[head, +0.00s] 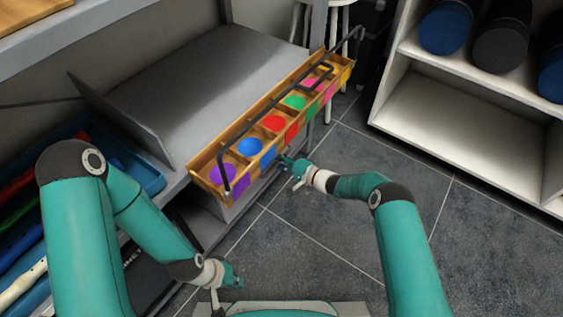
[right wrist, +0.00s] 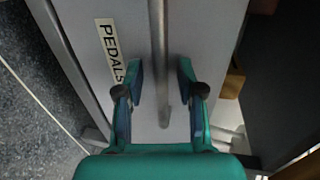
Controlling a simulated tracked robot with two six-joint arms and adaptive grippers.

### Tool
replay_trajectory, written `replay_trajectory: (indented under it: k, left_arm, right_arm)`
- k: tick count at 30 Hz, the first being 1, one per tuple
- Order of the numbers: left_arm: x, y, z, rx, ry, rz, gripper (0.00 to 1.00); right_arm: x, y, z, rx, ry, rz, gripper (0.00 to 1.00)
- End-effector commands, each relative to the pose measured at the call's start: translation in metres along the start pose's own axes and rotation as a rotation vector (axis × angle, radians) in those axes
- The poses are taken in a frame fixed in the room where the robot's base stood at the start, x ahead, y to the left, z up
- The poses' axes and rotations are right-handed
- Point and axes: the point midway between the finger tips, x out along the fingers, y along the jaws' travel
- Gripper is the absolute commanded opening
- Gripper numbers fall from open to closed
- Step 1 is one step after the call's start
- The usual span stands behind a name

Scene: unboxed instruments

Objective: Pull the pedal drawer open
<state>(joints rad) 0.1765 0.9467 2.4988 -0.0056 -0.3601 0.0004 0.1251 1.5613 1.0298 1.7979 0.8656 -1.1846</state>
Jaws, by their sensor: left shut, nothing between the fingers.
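The pedal drawer's grey front (right wrist: 205,30) fills the middle of the right wrist view, with a "PEDALS" label (right wrist: 108,52) on it. Its long grey bar handle (right wrist: 159,50) runs between the fingers of my right gripper (right wrist: 160,78). The fingers are open, one on each side of the bar, with gaps visible. In the head view my right gripper (head: 288,163) is just below the wooden tray's front, and the drawer is mostly hidden beneath that tray. My left gripper (head: 234,277) is shut and empty, low in the middle of the head view, away from the drawer.
A wooden tray (head: 205,180) with coloured discs and dark bars sits along the shelf edge above my right gripper. Blue bins (head: 140,170) with long instruments are at left. A white shelf (head: 440,110) with dark cylinders stands at right. The tiled floor (head: 330,220) between is clear.

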Motion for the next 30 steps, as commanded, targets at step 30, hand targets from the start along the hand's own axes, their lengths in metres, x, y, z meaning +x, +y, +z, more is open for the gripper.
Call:
replay_trajectory:
  k: [30]
  left_arm:
    - [-0.019, 0.007, 0.000, 0.000, 0.000, 0.000, 0.00]
  right_arm:
    - [-0.029, 0.005, 0.003, 0.003, -0.007, 0.007, 0.00]
